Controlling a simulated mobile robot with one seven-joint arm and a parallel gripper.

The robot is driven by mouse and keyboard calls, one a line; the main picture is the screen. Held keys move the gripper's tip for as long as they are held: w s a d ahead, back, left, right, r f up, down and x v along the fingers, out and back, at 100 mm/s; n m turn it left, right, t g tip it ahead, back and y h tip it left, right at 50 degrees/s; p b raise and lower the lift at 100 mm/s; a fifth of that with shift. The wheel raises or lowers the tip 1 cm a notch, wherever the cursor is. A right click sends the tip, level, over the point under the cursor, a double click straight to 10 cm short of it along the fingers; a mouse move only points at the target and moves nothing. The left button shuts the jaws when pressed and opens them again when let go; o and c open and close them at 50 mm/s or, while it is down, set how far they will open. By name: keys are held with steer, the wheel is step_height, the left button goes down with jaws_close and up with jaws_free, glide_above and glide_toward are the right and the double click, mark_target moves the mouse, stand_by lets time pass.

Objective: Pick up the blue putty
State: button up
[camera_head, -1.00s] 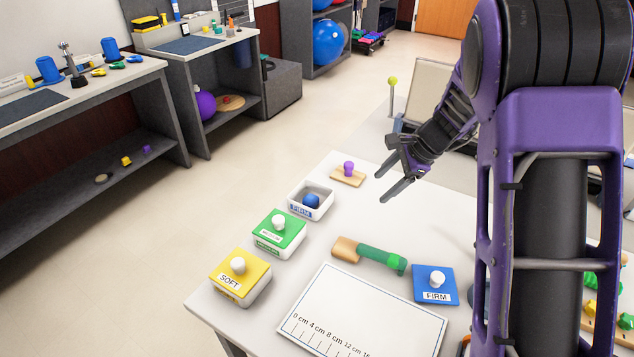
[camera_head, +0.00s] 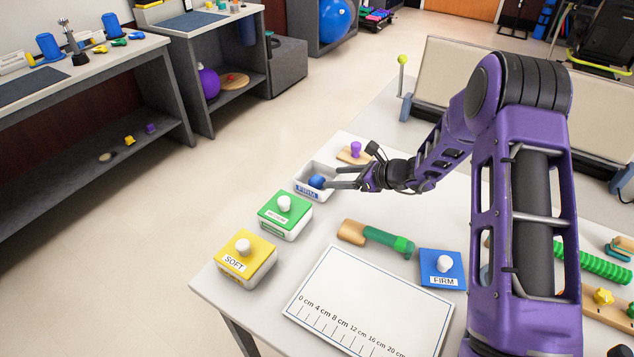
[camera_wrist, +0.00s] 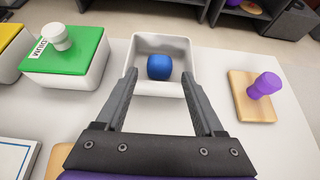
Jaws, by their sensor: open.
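The blue putty (camera_head: 317,181) is a small rounded lump inside an open white box (camera_head: 309,193) labelled FIRM, at the far left edge of the table. In the wrist view the putty (camera_wrist: 159,67) sits on the box floor, ahead of and between my fingers. My gripper (camera_head: 343,178) is open and empty at the right side of the box. In the wrist view my gripper's fingertips (camera_wrist: 160,76) reach the near part of the box, one on each side. Whether they touch the box walls I cannot tell.
A green-lidded box (camera_head: 285,214) and a yellow-lidded box (camera_head: 245,258) stand nearby. A wooden block with a purple knob (camera_wrist: 254,95) is right of the box in the wrist view. A blue FIRM lid (camera_head: 442,270), a green-and-wood tool (camera_head: 375,239) and a ruler board (camera_head: 370,310) lie on the table.

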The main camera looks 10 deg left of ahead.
mark_target(313, 178)
steer(key=x, duration=0.8)
jaws_close()
